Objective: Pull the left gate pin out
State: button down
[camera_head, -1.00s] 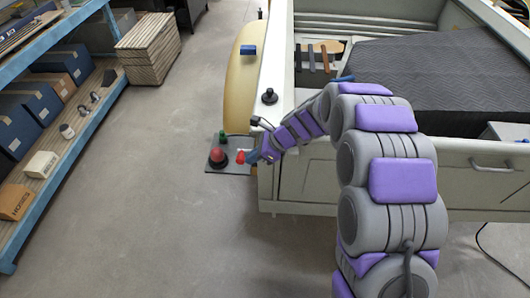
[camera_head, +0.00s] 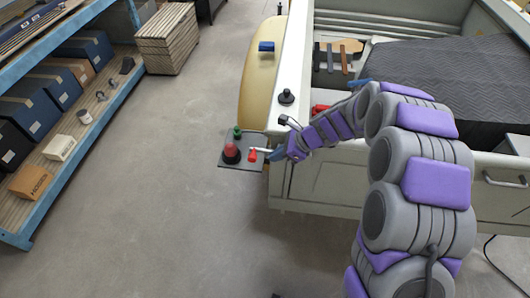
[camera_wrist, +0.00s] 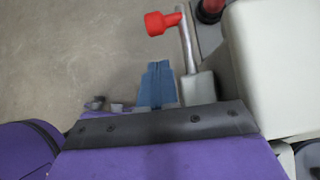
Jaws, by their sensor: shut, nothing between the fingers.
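A metal rod with a red head (camera_head: 252,154), which looks like the left gate pin, sits at the left corner of the truck's tailgate. In the wrist view its red head (camera_wrist: 160,22) is at the top, and its rod slants down to a grey block (camera_wrist: 196,86). My gripper (camera_head: 273,155) is just right of the red head in the head view. In the wrist view its blue fingers (camera_wrist: 158,80) are shut and empty, beside the rod and below the red head, with a visible gap. Whether the rod is seated in a hole is not clear.
A dark plate (camera_head: 241,164) with a red dome (camera_head: 231,151) and a green knob (camera_head: 237,131) lies left of the corner. The truck body (camera_head: 320,190) is close on the right. A blue shelf rack (camera_head: 75,145) stands left; open floor (camera_head: 160,200) lies between.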

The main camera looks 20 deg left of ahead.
jog(key=shift+s+d+r+n+h, duration=0.6)
jog(key=shift+s+d+r+n, duration=1.7)
jog(key=shift+d+r, duration=2.95)
jog(key=s+d+n+h+b, duration=0.2)
jog(key=s+d+n, duration=0.3)
jog(key=s+d, duration=0.6)
jog(key=s+d+n+h+b, duration=0.3)
jog(key=s+d+n, duration=0.3)
jog(key=s, duration=1.1)
jog(key=d+h, duration=0.1)
jog(key=d, duration=0.3)
jog(key=shift+s+d+r+h, duration=0.15)
jog(key=shift+d+r+h, duration=0.05)
jog(key=shift+d+h, duration=0.15)
jog(key=shift+d, duration=0.15)
